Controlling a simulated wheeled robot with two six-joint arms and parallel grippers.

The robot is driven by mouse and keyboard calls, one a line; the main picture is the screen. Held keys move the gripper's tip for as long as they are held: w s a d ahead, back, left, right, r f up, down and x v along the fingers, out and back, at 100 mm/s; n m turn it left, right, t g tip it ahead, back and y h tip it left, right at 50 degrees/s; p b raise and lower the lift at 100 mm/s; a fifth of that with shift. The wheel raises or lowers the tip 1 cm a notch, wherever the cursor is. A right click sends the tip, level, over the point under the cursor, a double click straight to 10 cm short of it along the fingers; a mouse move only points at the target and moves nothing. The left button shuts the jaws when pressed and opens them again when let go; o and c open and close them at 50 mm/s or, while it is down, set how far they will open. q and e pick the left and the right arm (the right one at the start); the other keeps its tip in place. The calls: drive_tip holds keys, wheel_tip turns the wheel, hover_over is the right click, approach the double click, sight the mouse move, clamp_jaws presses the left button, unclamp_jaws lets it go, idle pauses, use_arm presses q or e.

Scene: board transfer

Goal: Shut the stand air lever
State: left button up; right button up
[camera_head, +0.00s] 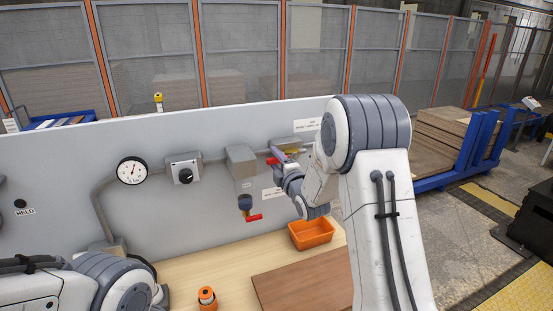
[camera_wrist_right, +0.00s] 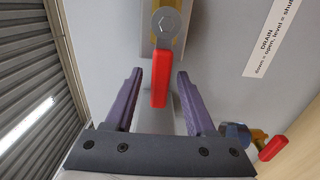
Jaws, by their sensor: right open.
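The red air lever (camera_wrist_right: 160,88) hangs from a bolted yellow valve (camera_wrist_right: 176,40) in the right wrist view. My right gripper (camera_wrist_right: 159,74) is open, with its purple fingers on either side of the lever and visible gaps to both. In the head view the right gripper (camera_head: 279,155) is at the wall panel, near the upper valve, and partly covers the lever. The lever appears to point left from its valve, about level. My left arm shows at the lower left; its gripper is out of view.
A drain valve with a red lever (camera_head: 254,217) sits lower left of my right gripper, beside a drain label (camera_wrist_right: 275,40). A gauge (camera_head: 132,170) and knob box (camera_head: 184,170) are on the panel (camera_head: 60,160). An orange bin (camera_head: 311,243) stands on the bench below.

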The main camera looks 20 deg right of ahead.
clamp_jaws()
idle(1.4)
